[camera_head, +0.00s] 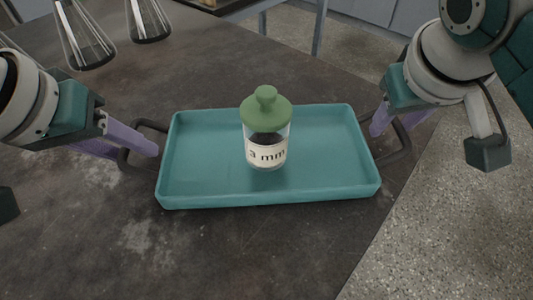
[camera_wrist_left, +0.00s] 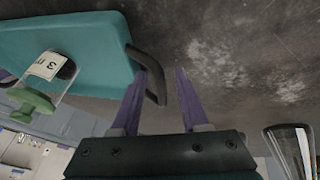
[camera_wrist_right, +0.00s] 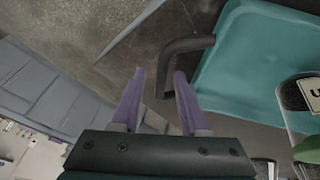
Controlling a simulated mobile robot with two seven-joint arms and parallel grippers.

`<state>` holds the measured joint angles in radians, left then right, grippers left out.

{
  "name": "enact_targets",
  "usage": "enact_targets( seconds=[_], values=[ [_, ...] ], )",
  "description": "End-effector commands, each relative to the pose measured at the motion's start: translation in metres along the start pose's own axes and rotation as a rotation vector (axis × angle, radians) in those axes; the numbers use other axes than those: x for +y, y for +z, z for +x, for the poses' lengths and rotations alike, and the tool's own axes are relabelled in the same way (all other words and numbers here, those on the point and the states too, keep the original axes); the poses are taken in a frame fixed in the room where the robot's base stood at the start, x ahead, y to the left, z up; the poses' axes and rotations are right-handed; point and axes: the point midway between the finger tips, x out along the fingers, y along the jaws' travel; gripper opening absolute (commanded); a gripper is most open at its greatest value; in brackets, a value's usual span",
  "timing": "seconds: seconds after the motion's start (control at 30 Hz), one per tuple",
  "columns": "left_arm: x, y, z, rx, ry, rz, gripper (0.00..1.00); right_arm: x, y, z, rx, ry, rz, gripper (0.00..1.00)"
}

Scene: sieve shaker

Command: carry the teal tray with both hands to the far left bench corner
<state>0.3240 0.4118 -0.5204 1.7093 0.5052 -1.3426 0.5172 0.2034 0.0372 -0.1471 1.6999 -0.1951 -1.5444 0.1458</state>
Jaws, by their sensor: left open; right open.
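The teal tray (camera_head: 200,180) lies flat on the dark bench, with a dark loop handle at each short end. A glass jar (camera_head: 267,152) with a green lid and a "3 mm" label stands upright in it. My left gripper (camera_head: 150,150) is open at the tray's left handle (camera_head: 124,158); in the left wrist view the handle (camera_wrist_left: 152,75) passes by the purple fingers (camera_wrist_left: 158,75). My right gripper (camera_head: 378,128) is open at the right handle (camera_head: 402,145); in the right wrist view that handle (camera_wrist_right: 172,62) reaches between or just beyond the fingers (camera_wrist_right: 160,75). I cannot tell exact contact.
Glass vessels (camera_head: 85,38) stand at the back left of the bench (camera_head: 120,240). The bench's right edge runs close beside the tray's right end, with speckled floor (camera_head: 450,220) beyond. The bench in front of the tray is clear.

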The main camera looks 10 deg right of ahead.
Motion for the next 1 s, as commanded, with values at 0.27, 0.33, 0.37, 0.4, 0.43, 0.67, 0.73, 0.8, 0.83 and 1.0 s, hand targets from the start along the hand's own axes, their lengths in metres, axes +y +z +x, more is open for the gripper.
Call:
enact_targets(
  seconds=[0.27,0.33,0.37,0.4,0.43,0.67,0.73,0.8,0.83,1.0],
  values=[
    [0.0,-0.001,-0.035,0.004,0.0,0.002,0.44,0.0,0.0,0.0,0.0,0.0,0.0,0.44],
    [0.0,0.0,-0.051,0.004,-0.001,0.003,0.44,0.0,0.0,0.0,0.0,0.0,0.0,0.44],
    [0.0,-0.001,-0.058,0.005,0.0,0.002,0.44,0.0,0.0,0.0,0.0,0.0,0.0,0.44],
    [0.0,-0.001,-0.067,0.005,0.0,0.002,0.44,0.0,0.0,0.0,0.0,0.0,0.0,0.44],
    [-0.001,-0.001,-0.074,0.005,-0.001,0.003,0.44,0.0,0.0,0.0,0.0,0.0,0.0,0.44],
    [0.0,-0.001,-0.111,0.003,0.001,0.001,0.44,0.0,0.0,0.0,0.0,0.0,0.0,0.44],
    [0.0,0.0,-0.116,0.002,0.0,0.0,0.44,0.0,0.0,0.0,0.0,0.0,0.0,0.44],
    [0.0,0.0,-0.119,0.0,-0.001,0.0,0.44,0.0,0.0,-0.003,0.002,0.0,0.0,0.44],
    [0.0,0.0,-0.119,0.0,-0.001,0.0,0.44,0.0,-0.001,-0.005,0.003,-0.001,0.0,0.44],
    [0.0,0.0,-0.12,-0.001,-0.001,-0.001,0.44,-0.001,-0.001,-0.03,0.006,-0.002,0.002,0.44]
  ],
)
